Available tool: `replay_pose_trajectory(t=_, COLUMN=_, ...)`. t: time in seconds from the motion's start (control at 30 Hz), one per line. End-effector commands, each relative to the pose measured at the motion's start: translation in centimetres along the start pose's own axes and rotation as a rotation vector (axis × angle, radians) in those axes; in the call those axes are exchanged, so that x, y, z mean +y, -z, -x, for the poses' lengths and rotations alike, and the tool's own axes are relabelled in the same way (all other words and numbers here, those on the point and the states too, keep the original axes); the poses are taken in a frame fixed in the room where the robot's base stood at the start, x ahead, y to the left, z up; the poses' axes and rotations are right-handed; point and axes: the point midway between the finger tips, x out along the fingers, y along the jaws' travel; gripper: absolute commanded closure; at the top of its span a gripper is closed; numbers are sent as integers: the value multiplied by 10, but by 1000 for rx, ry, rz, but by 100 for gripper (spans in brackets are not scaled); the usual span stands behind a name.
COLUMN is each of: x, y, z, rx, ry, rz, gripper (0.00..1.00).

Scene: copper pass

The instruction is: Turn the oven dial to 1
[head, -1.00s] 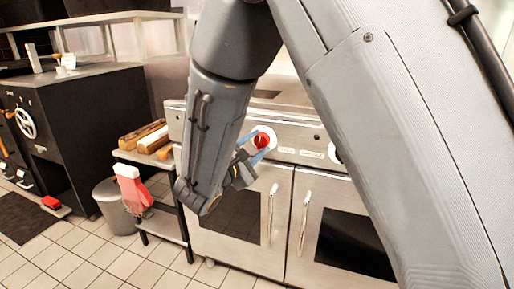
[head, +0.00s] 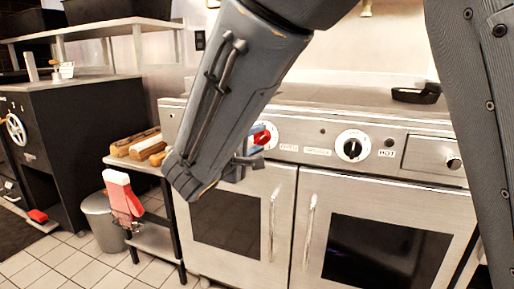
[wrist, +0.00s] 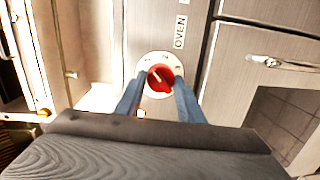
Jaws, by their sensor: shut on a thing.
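The oven dial is a red knob (wrist: 164,84) on a round white face, with an OVEN label beside it in the wrist view. A pale pointer line shows on the knob, and small marks run around the face; I cannot read them surely. My gripper (wrist: 158,88) has its two blue fingers on opposite sides of the red knob, shut on it. In the head view the red dial (head: 262,137) sits at the left of the oven's front panel, partly hidden by my gripper (head: 250,144) and forearm.
A black dial on a white face (head: 352,146) is farther right on the panel. Two oven doors with upright handles (head: 308,228) are below. A side table with bread loaves (head: 135,142) and a grey bin (head: 101,218) stand at left. A black pan (head: 415,95) lies on top.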

Motion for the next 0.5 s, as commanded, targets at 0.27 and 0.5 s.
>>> replay_pose_trajectory(t=0.27, x=-2, y=-1, z=0, rx=2, ry=6, rz=-31, gripper=88)
replay_pose_trajectory(t=0.5, x=-1, y=-1, z=0, rx=2, ry=6, rz=-31, gripper=88)
